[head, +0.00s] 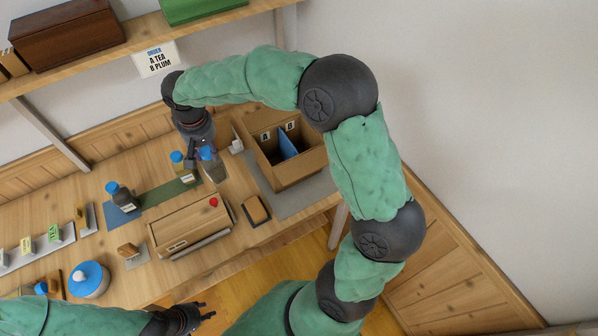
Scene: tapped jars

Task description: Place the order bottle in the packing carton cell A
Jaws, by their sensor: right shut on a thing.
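My right gripper (203,150) is shut on a blue-capped bottle (215,171) with a greyish body. It holds the bottle over the far part of the table, left of the carton; whether the bottle touches the table is unclear. The packing carton (298,178) is open, with cells marked A on the left and B on the right and a blue divider between them.
A blue-capped bottle (183,170) stands by the green mat (165,193); a dark one (122,198) stands on a blue mat. A wooden box (190,227) with a red knob, a brown block (257,209) and a blue-lidded jar (89,280) are nearer. A shelf hangs above.

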